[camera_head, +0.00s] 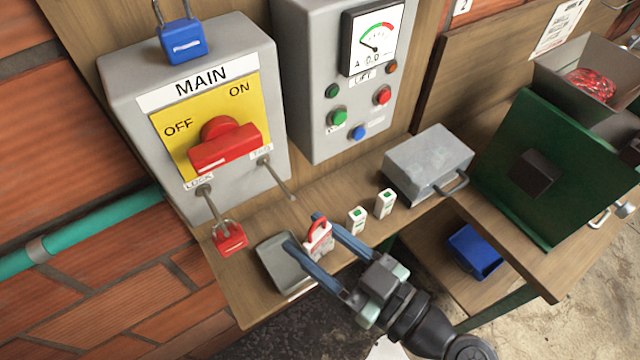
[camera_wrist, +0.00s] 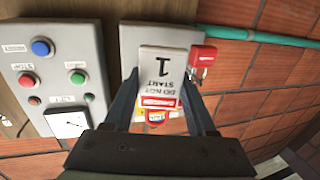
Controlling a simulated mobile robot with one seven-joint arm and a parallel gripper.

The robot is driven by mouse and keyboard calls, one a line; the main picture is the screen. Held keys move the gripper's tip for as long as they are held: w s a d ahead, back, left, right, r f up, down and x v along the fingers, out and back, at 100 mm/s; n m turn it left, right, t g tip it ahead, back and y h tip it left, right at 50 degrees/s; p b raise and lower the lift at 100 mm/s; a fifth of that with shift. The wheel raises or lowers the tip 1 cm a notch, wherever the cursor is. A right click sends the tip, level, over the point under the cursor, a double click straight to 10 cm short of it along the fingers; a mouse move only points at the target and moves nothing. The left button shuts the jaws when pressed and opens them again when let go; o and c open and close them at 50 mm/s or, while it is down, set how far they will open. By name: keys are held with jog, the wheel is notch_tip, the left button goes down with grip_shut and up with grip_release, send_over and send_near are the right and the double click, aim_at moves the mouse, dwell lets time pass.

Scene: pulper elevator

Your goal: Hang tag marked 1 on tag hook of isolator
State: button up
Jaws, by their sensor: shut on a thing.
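My gripper (camera_head: 303,230) is shut on a red and white tag (camera_head: 318,238), held between its fingertips above the front of the wooden shelf. In the wrist view the tag (camera_wrist: 162,72) reads "DO NOT START" and 1, upside down. The isolator (camera_head: 235,60) is the grey box marked MAIN, with a red handle (camera_head: 225,147) on a yellow plate. Its tag hook (camera_head: 279,181) is a bare metal rod under the TAG label, pointing out and down. The tag is apart from it, below and right in the head view. In the wrist view the tag hides the tag hook.
A red padlock (camera_head: 229,238) hangs on the lock hook (camera_head: 211,203), left of the tag hook. A grey tray (camera_head: 277,262) and two small white-green blocks (camera_head: 356,220) sit on the shelf. A grey metal box (camera_head: 428,160) stands right. A blue padlock (camera_head: 183,40) is atop the isolator.

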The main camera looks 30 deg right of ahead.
jog(key=w+f, duration=0.1)
jog(key=w, duration=0.6)
jog(key=shift+w+a+f, duration=0.15)
jog(key=shift+a+f, duration=0.05)
jog(key=shift+f, duration=0.1)
dwell(0.4)
jog(key=shift+b, duration=0.4)
dwell(0.4)
jog(key=o, duration=1.4)
